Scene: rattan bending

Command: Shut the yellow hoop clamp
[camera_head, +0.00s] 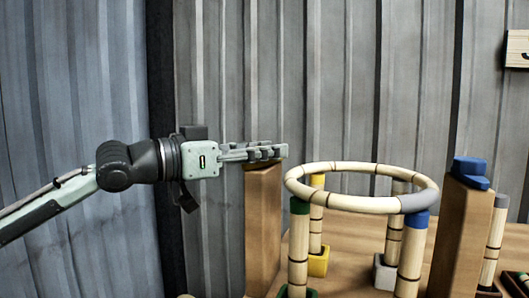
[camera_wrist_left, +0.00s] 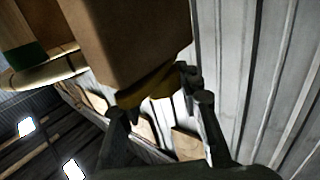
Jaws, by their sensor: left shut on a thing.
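My left gripper (camera_head: 272,151) reaches in from the left at the top of the left wooden post (camera_head: 263,230). In the left wrist view my gripper (camera_wrist_left: 160,106) has its fingers around the yellow hoop clamp (camera_wrist_left: 150,88), which sits at the end of the post (camera_wrist_left: 130,40). In the head view the fingers hide the clamp. How far the clamp is closed cannot be told. The rattan hoop (camera_head: 362,168) lies level on several upright legs, just right of the post. My right gripper is not in view.
A blue clamp (camera_head: 470,170) tops the right post (camera_head: 462,235). The legs have coloured ends: green (camera_head: 299,205), yellow (camera_head: 317,181) and blue (camera_head: 413,220). They stand on a wooden table (camera_head: 345,240). A corrugated wall (camera_head: 330,80) is behind.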

